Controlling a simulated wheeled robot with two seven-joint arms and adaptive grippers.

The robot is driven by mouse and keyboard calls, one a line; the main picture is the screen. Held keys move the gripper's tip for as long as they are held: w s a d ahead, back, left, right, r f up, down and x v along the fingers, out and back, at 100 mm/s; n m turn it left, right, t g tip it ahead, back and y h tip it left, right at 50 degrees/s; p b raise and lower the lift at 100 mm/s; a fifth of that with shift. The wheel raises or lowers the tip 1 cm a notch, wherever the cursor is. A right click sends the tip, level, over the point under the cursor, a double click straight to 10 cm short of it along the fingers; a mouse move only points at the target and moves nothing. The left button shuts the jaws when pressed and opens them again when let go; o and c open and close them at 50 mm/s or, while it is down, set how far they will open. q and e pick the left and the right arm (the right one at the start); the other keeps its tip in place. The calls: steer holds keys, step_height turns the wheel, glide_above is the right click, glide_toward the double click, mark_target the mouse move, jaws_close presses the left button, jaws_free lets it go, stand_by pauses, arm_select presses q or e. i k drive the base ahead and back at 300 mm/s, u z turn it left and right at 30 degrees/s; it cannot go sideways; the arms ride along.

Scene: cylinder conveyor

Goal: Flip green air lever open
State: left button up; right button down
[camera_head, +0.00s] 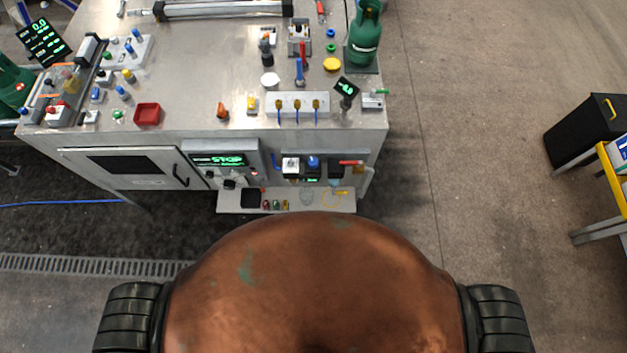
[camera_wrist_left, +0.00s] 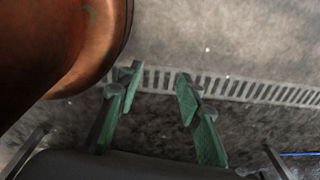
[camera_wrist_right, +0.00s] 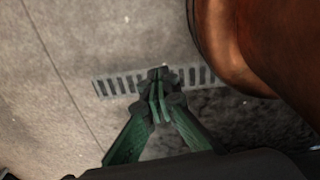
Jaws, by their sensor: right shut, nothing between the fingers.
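A small green lever (camera_head: 381,91) lies roughly level on top of a small pale valve block (camera_head: 372,102) at the right edge of the steel bench, in the head view. It is too small to make out its exact position. My left gripper (camera_wrist_left: 157,80) hangs over the floor in the left wrist view, with its green fingers apart and nothing between them. My right gripper (camera_wrist_right: 158,76) is also over the floor in the right wrist view, with its fingertips together and empty. Neither gripper shows in the head view, and both are away from the bench.
The bench (camera_head: 200,60) carries a green gas cylinder (camera_head: 365,38) behind the lever, a small tilted display (camera_head: 346,90) beside it and blue-handled valves (camera_head: 297,108) to the left. A shelf (camera_head: 235,202) juts from its front. Open floor (camera_head: 450,150) lies right; a dark bin (camera_head: 585,130) stands beyond.

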mark_target(374, 91)
steer(key=k, duration=1.05)
